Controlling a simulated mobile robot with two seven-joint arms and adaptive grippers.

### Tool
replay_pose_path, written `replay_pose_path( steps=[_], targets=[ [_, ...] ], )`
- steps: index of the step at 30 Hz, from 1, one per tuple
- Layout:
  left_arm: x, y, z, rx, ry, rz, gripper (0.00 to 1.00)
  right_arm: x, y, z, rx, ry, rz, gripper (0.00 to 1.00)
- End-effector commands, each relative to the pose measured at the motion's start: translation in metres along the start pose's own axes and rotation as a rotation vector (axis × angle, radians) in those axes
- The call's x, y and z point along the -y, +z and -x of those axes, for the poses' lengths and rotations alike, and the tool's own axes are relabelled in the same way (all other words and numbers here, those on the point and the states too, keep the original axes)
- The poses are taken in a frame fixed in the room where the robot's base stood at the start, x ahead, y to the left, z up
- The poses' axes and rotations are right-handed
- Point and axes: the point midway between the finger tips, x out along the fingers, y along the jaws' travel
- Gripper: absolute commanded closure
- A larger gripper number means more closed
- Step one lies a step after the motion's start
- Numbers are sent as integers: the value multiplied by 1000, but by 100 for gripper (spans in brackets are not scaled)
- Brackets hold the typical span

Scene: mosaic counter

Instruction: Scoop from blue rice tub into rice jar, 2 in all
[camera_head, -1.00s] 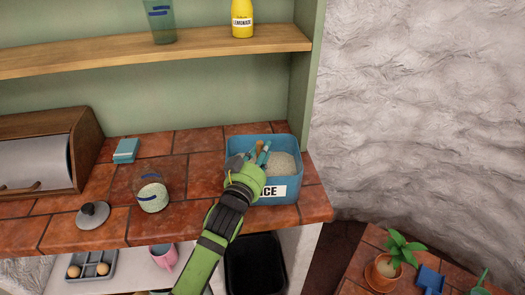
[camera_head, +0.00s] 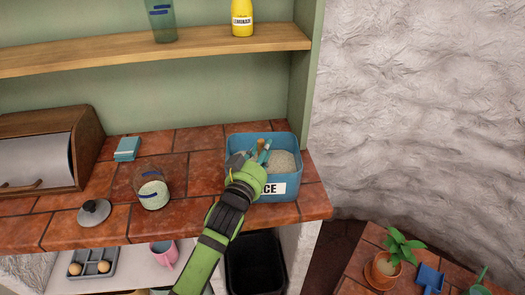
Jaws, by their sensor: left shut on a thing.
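The blue rice tub (camera_head: 279,208) stands near the right end of the tiled counter, with pale rice inside and a label on its front. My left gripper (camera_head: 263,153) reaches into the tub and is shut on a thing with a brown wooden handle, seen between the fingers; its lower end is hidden. The clear rice jar (camera_head: 154,197) stands open to the left of the tub, with white rice in its lower part and a blue mark on its wall. My right gripper is not in view.
A round grey lid with a knob (camera_head: 94,212) lies left of the jar. A light blue block (camera_head: 127,149) lies behind it. A wooden bread bin (camera_head: 50,145) stands at the left. A shelf (camera_head: 150,56) crosses above the counter.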

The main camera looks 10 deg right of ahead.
Motion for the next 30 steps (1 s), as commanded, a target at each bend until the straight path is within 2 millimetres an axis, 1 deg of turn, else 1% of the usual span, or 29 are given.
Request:
replay_pose_path(
  steps=[1,30],
  targets=[
    [0,-5,0,-4,1,0,100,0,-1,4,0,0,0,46],
    [0,-83,0,-3,0,0,100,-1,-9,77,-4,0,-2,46]
  ],
)
